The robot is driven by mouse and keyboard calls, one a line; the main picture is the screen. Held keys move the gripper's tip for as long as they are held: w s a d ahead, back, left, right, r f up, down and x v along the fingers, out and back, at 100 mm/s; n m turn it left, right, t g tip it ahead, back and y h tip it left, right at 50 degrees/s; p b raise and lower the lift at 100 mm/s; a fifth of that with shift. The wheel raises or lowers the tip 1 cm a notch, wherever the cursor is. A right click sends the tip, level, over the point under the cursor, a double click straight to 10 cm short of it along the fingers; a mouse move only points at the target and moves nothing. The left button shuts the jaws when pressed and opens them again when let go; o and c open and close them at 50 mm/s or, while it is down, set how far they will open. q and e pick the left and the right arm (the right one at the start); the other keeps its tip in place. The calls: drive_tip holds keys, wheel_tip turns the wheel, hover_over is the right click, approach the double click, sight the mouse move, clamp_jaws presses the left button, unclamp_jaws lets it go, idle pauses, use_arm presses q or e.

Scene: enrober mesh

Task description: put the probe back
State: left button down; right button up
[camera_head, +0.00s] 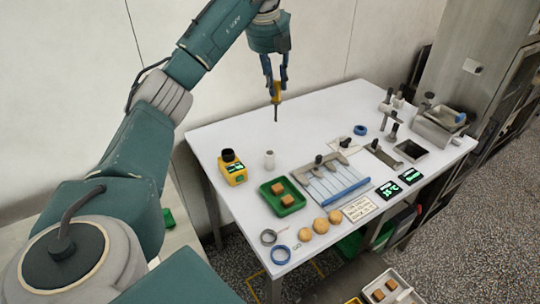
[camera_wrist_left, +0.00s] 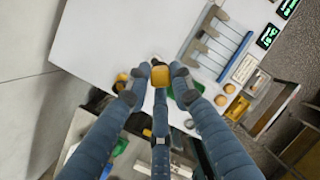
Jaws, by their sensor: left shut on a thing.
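My left gripper (camera_head: 276,88) is shut on the yellow probe (camera_head: 277,98), which hangs upright with its thin dark tip down. It is in the air over the back part of the white table, apart from the things on it. In the left wrist view the yellow end of the probe (camera_wrist_left: 160,76) sits between the blue fingertips (camera_wrist_left: 160,70). A yellow box with a black round top and a lit display (camera_head: 235,172) stands at the table's left side. My right gripper is not seen.
The white table (camera_head: 225,135) bears a green tray (camera_head: 290,207) with brown cubes, a slatted rack (camera_head: 335,184), round tan pieces (camera_head: 320,226), rings (camera_head: 281,254) and two displays (camera_head: 389,190). Metal fittings stand at the right. The table's back left is clear.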

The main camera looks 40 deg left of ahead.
use_arm(q)
drive_tip(key=shift+s+a+r+n, duration=0.15)
drive_tip(key=shift+a+r+n, duration=0.2)
drive_tip(key=shift+a+n, duration=0.3)
wheel_tip(320, 180, down, 20)
drive_tip(key=p, duration=0.4)
drive_tip(key=shift+a+n+y, duration=0.3)
drive_tip(key=shift+n, duration=0.05)
drive_tip(key=shift+s, duration=0.1)
drive_tip(key=c, duration=1.5)
unclamp_jaws()
drive_tip(key=shift+f, duration=0.1)
